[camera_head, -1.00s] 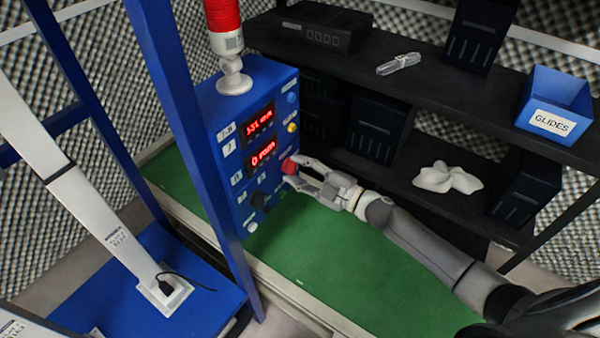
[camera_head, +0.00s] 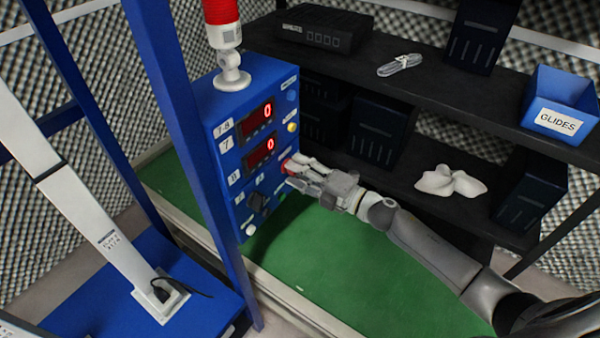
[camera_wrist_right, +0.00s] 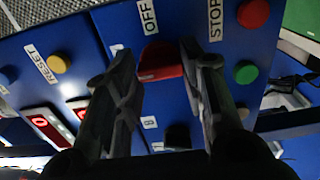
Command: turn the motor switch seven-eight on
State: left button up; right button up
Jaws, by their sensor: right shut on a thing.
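A blue control panel (camera_head: 232,110) has two red-lit displays, the upper (camera_head: 256,117) and the lower (camera_head: 259,153), both reading 0. A red switch knob (camera_head: 288,165) on the panel is partly hidden by my right gripper (camera_head: 292,171). In the right wrist view the red knob (camera_wrist_right: 160,63) sits between the fingers of this gripper (camera_wrist_right: 160,75), which is shut on it. An OFF label (camera_wrist_right: 148,16) is beside it. A black knob (camera_head: 258,201) is lower on the panel. My left gripper is not in view.
In the right wrist view a red button (camera_wrist_right: 253,13) by STOP and a green button (camera_wrist_right: 246,72) are close to one finger. A yellow button (camera_wrist_right: 60,64) is by RESET. A blue post (camera_head: 183,130) stands left of the panel. A dark shelf (camera_head: 440,90) is behind.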

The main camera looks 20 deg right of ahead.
jog(key=shift+f, duration=0.1)
dwell(0.3)
jog(key=o, duration=1)
jog(key=shift+s, duration=0.1)
jog(key=v, duration=1.2)
